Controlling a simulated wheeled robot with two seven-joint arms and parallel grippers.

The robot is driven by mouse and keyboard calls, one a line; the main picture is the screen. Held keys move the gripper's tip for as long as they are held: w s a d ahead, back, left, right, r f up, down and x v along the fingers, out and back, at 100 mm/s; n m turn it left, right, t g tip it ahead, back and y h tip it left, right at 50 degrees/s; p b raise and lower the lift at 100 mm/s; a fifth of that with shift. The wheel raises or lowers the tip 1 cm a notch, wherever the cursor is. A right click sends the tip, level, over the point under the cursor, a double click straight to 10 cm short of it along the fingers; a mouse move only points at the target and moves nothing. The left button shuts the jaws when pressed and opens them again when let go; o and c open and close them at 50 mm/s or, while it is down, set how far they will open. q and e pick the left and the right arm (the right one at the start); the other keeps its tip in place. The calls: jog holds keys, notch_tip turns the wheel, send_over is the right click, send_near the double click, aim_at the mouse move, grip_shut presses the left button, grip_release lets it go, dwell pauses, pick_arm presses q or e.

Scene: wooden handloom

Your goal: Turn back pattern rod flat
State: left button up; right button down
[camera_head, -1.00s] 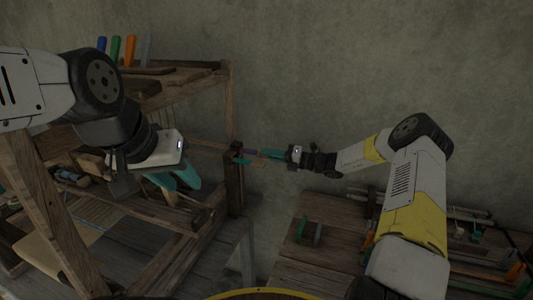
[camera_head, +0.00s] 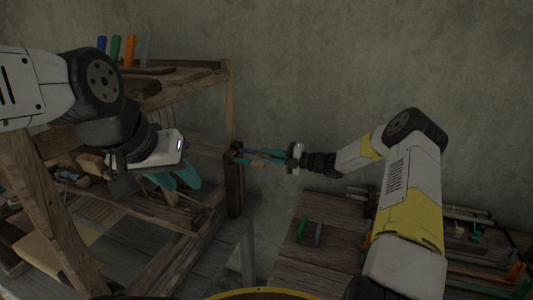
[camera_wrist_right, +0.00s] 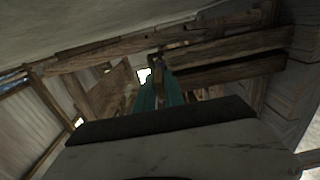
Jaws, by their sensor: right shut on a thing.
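The wooden loom frame (camera_head: 232,100) stands at left. My right gripper (camera_head: 250,157) reaches in from the right to the loom's right post, its teal fingers pointing left. It is shut on a thin brown wooden piece, seemingly the end of the pattern rod (camera_wrist_right: 158,66); in the right wrist view the teal fingers (camera_wrist_right: 160,82) meet around it. Most of the rod is hidden by the fingers and too dark to follow. My left gripper (camera_head: 178,178) hangs over the loom's near side, its teal fingers spread, with nothing visible between them.
Several coloured upright pieces (camera_head: 115,47) stand on the loom's top shelf. A gap of free floor lies between loom and table. A bare wall is behind.

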dwell(0.3)
jog(key=c, duration=1.4)
grip_release()
jog(key=shift+c, duration=0.2)
jog(key=v, duration=0.8)
